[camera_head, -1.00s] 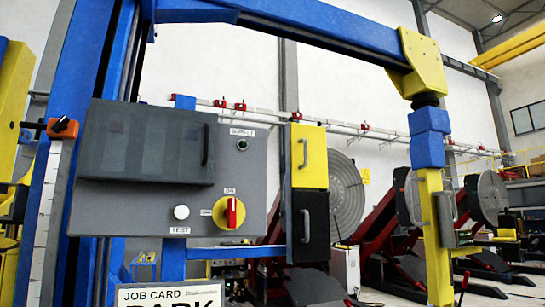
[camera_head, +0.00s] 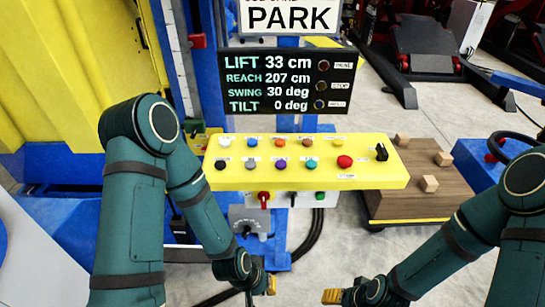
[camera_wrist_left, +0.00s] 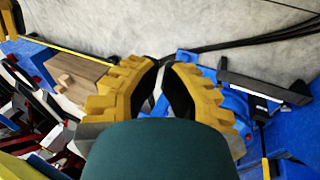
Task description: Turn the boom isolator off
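My left gripper (camera_head: 258,288) hangs low in the middle of the head view, in front of and below the yellow button console (camera_head: 225,185). In the left wrist view its two yellow fingers (camera_wrist_left: 160,68) curve towards each other with a narrow gap and nothing between them. My right gripper (camera_head: 338,296) is at the bottom edge of the head view, partly cut off; its finger spacing is unclear.
The console carries coloured buttons, a red mushroom button (camera_head: 344,161) and a black switch (camera_head: 381,152). A black display (camera_head: 288,81) above reads lift, reach, swing and tilt, beneath a PARK card (camera_head: 291,17). A wooden-topped cart (camera_head: 410,203) with small blocks stands right, on open grey floor.

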